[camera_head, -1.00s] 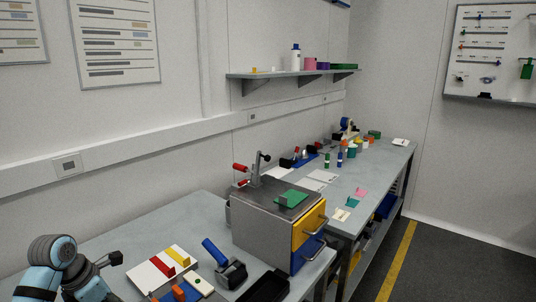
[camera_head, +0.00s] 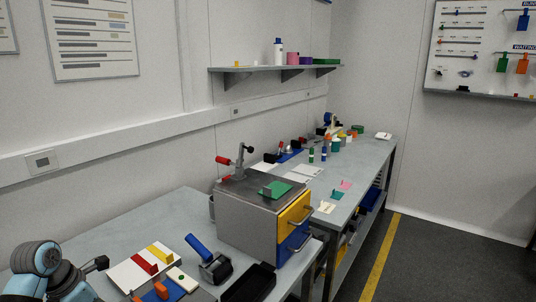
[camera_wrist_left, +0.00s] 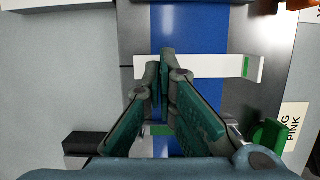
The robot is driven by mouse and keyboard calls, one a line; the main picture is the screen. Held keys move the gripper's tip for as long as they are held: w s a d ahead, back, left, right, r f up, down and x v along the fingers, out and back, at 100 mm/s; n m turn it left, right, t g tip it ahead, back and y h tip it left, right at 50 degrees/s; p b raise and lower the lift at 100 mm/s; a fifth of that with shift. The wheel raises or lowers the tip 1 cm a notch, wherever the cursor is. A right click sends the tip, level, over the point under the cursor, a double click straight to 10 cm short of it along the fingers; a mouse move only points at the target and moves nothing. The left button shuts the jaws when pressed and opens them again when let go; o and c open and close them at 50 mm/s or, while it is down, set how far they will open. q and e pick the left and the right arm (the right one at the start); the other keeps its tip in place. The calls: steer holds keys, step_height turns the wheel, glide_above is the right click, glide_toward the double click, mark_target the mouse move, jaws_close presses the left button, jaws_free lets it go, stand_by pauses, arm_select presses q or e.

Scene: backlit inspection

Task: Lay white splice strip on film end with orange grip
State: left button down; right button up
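In the left wrist view a white splice strip (camera_wrist_left: 210,66) lies crosswise over a wide blue film band (camera_wrist_left: 190,22), with a green mark near its right end. My left gripper (camera_wrist_left: 162,62) is over the left part of the strip, its green-padded fingers almost together on it. What is pinched between the tips is hidden, and I cannot tell whether the strip touches the film. An orange grip (camera_wrist_left: 298,5) shows at the top right corner; in the head view it is an orange block (camera_head: 161,290). A green grip (camera_wrist_left: 268,136) stands lower right. My right gripper is not in view.
A white card (camera_head: 128,274) holds a red piece (camera_head: 145,262) and a yellow piece (camera_head: 160,252). A blue-handled tool (camera_head: 202,250), a black tray (camera_head: 249,284) and a grey drawer box (camera_head: 246,228) stand to the right. A black block (camera_wrist_left: 87,143) is left of the fingers.

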arm_select(q)
steer(key=shift+f, duration=0.35)
stand_by(0.5)
steer(key=shift+r, duration=0.1)
step_height(320, 180, up, 4)
steer(key=p, duration=0.3)
steer(key=shift+p, duration=0.3)
steer(key=s+a+r, duration=0.4)
steer(key=s+a, duration=0.3)
steer(key=s, duration=0.4)
steer(key=shift+a+r, duration=0.3)
steer(key=shift+r, duration=0.1)
